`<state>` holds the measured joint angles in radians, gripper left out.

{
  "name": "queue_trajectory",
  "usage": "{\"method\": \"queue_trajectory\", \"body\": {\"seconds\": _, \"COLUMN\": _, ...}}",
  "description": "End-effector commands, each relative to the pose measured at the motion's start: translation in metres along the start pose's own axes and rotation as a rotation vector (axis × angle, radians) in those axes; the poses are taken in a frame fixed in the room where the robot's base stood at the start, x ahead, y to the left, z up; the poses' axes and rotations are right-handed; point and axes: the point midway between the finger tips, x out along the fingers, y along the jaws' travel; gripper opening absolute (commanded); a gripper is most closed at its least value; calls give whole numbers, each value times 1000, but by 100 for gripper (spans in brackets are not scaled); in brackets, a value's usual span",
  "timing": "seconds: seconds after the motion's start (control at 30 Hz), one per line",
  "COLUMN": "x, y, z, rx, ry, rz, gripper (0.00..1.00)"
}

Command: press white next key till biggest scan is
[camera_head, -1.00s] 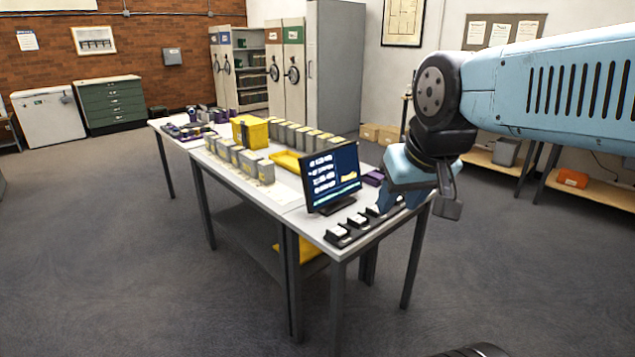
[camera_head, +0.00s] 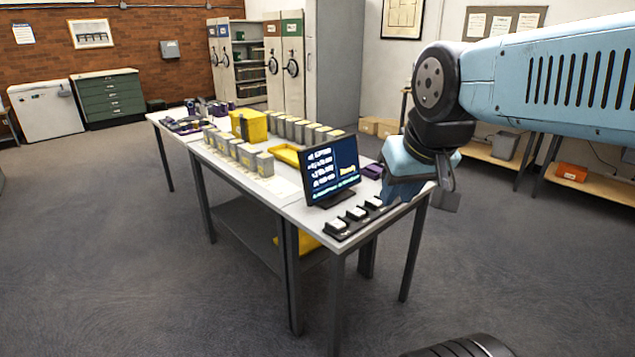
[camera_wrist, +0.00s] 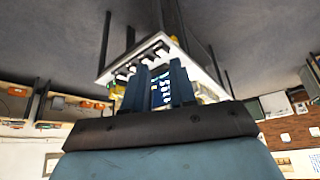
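A dark monitor (camera_head: 330,171) stands at the near end of the white table, with rows of pale text and a yellow word too small to read. In front of it lies a black strip with white keys (camera_head: 356,213); their labels are unreadable, so I cannot tell which is the next key. My gripper (camera_head: 392,191) hangs over the strip's right end, partly hiding it; contact is unclear. In the wrist view, the fingers of my gripper (camera_wrist: 157,72) are apart with the monitor (camera_wrist: 160,92) showing between them, and the keys (camera_wrist: 143,58) lie beyond.
Grey boxes (camera_head: 246,156) stand in rows on the table, with a yellow bin (camera_head: 250,125) and yellow tray (camera_head: 286,155) among them. Purple items (camera_head: 373,171) lie right of the monitor. Low shelves (camera_head: 600,187) line the right wall. The floor left of the table is clear.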

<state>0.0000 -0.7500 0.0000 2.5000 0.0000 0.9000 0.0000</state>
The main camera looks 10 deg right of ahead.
Motion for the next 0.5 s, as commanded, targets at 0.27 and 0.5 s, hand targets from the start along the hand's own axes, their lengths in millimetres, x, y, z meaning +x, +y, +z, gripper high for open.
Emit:
{"method": "queue_trajectory", "body": {"seconds": 0.27, "x": 0, "y": 0, "z": 0, "rx": 0, "ry": 0, "rz": 0, "gripper": 0}}
{"method": "queue_trajectory", "body": {"seconds": 0.5, "x": 0, "y": 0, "z": 0, "rx": 0, "ry": 0, "rz": 0, "gripper": 0}}
